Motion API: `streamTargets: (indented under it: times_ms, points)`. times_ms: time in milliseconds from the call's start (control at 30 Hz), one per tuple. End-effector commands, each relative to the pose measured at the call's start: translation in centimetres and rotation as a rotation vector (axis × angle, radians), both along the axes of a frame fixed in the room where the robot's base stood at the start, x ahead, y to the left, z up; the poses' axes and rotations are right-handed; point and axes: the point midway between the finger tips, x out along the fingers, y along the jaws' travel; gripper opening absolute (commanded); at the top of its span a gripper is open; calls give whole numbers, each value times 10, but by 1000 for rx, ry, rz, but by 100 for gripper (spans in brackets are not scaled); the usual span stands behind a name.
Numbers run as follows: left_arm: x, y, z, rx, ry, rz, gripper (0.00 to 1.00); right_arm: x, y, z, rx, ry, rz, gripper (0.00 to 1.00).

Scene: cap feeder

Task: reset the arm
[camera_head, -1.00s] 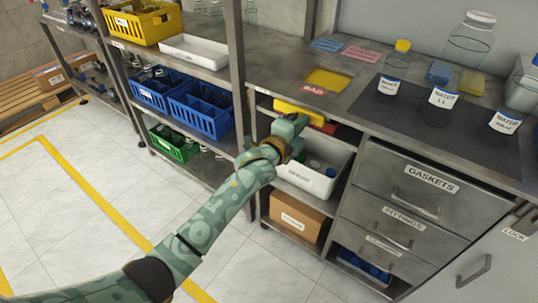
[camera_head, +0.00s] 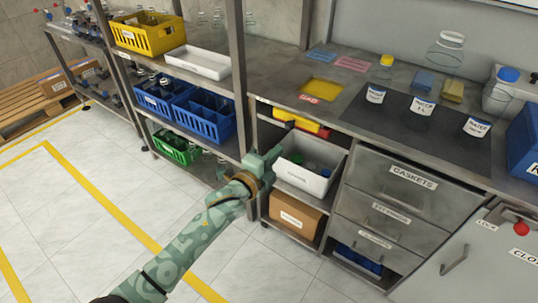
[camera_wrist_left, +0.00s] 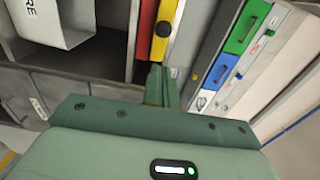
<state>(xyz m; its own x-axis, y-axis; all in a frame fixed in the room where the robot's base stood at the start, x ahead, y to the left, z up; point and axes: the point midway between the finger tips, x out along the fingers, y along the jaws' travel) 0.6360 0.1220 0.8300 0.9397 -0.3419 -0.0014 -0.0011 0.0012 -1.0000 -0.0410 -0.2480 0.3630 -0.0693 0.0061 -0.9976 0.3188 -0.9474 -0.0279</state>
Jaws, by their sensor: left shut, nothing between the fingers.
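My left arm comes in from the lower left in the head view. Its left gripper (camera_head: 262,162) is in front of the left edge of the open shelf bay under the counter, just left of the white bin (camera_head: 318,185). In the left wrist view my left gripper's fingers (camera_wrist_left: 163,80) are together with nothing between them. A red and a yellow item (camera_wrist_left: 165,32) show beyond the fingertips there, and part of the white bin (camera_wrist_left: 60,22) is at the upper left. My right gripper is in neither view.
The counter holds several labelled bottles (camera_head: 422,105) and a yellow mat (camera_head: 322,88). Below are the white bin, a cardboard box (camera_head: 296,215) and drawers (camera_head: 390,200). A shelf rack with blue crates (camera_head: 203,115) stands left. The floor (camera_head: 60,235) at the left is open.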

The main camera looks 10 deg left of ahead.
Motion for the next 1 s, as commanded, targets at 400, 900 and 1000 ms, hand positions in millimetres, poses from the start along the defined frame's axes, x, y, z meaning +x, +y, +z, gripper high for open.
streamTargets:
  times_ms: [400, 900, 1000]
  points:
    - [-17, 7, -2, 0, 2, 1, 0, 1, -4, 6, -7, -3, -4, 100]
    - [-16, 11, -17, -192, 113, 18, 0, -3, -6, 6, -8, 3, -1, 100]
    - [-21, 36, -90, -400, 343, 121, 0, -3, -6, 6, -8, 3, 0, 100]
